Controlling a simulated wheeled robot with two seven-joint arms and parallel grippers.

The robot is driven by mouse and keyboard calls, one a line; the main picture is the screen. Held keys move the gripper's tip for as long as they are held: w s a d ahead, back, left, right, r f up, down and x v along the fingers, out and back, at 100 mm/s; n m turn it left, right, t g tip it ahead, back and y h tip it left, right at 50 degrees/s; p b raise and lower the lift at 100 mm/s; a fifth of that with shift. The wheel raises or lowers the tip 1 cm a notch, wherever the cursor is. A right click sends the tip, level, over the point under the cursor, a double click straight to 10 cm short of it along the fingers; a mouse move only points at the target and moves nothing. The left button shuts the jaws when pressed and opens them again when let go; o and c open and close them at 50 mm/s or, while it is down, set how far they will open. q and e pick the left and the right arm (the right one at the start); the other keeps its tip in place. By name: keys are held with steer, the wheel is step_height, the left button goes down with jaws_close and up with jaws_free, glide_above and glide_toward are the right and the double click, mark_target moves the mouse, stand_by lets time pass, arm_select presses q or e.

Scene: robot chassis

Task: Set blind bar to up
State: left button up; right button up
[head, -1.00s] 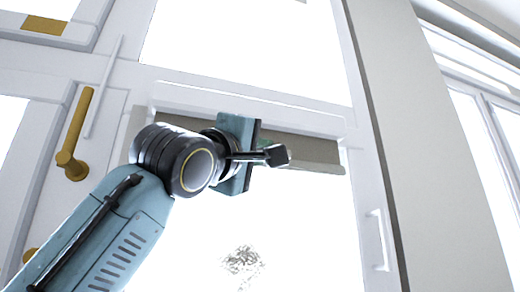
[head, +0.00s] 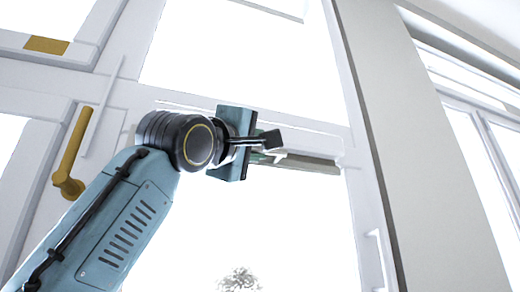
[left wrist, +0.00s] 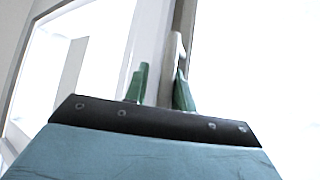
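The blind bar (head: 312,164) is a thin beige-grey strip along the top of the bright window pane in the head view. A small white tab shows on it near my gripper. My left gripper (head: 268,148) is at the bar, covering part of it. In the left wrist view its green fingers (left wrist: 160,85) stand apart. The grey bar (left wrist: 184,25) runs down behind them, with a white tab (left wrist: 178,48) close to the right finger. I cannot tell whether the fingers touch the bar. My right gripper is not in view.
A gold window handle (head: 72,150) sticks out from the white frame at left. A white handle (head: 377,260) is on the frame at lower right. A pale wall strip (head: 425,160) stands right of the window. The pane below the bar is clear.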

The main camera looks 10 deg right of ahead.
arm_select(q)
steer(key=shift+f, duration=0.15)
steer(key=shift+s+a+f+b, duration=0.2)
steer(key=shift+a+b, duration=0.05)
steer(key=shift+b, duration=0.15)
steer(key=b+v, duration=0.6)
steer(key=v, duration=0.6)
steer(key=shift+s+a+b, duration=0.25)
steer(key=shift+b, duration=0.1)
